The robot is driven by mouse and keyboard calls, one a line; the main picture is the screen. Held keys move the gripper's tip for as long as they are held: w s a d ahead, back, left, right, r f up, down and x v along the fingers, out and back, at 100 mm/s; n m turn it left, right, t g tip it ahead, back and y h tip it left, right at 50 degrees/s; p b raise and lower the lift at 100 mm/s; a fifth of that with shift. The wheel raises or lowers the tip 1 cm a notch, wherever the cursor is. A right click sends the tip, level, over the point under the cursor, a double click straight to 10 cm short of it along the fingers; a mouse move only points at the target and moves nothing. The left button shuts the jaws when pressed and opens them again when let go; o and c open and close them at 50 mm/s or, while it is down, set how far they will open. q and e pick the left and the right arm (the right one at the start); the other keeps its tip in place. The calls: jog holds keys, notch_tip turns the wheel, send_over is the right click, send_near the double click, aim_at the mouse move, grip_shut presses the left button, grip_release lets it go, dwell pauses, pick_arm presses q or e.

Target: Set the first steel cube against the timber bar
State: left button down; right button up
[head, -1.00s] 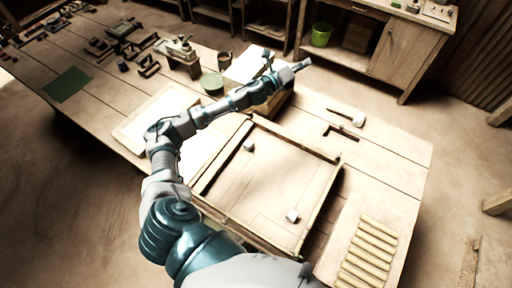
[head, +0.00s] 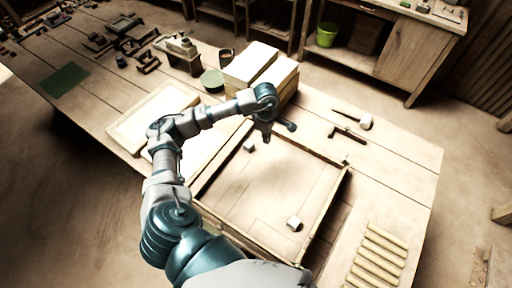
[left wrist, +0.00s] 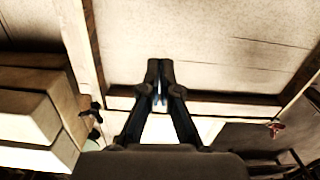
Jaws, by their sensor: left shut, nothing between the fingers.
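One small steel cube (head: 249,147) lies inside the shallow wooden frame near its far left corner. A second steel cube (head: 294,223) lies near the frame's near right corner. Timber bars (head: 322,210) edge the frame; I cannot tell which one the task means. My left gripper (head: 266,138) points down over the far end of the frame, just right of the far cube, shut and empty. In the left wrist view its fingertips (left wrist: 160,66) are together over the pale board, and no cube shows there. My right gripper is not in view.
Stacked pale blocks (head: 262,68) stand just beyond the frame, close to my left wrist. A green round tin (head: 212,81) is beside them. A hammer (head: 364,122) lies at the far right. Several wooden rods (head: 376,255) lie at the near right. The frame's middle is clear.

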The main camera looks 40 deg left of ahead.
aim_at(256, 151)
pick_arm(q)
jog(key=shift+y, duration=0.3)
jog(key=f, duration=1)
jog(key=shift+s+a+f, duration=0.1)
jog(key=shift+s, duration=0.1)
jog(key=a, duration=0.1)
jog(key=a+p, duration=0.1)
jog(key=a, duration=0.2)
jog(key=shift+s+a, duration=0.2)
jog(key=shift+s, duration=0.15)
jog(key=shift+d, duration=0.1)
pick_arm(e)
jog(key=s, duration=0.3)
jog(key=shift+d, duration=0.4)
pick_arm(q)
jog(key=shift+d+r, duration=0.1)
jog(key=shift+r, duration=0.1)
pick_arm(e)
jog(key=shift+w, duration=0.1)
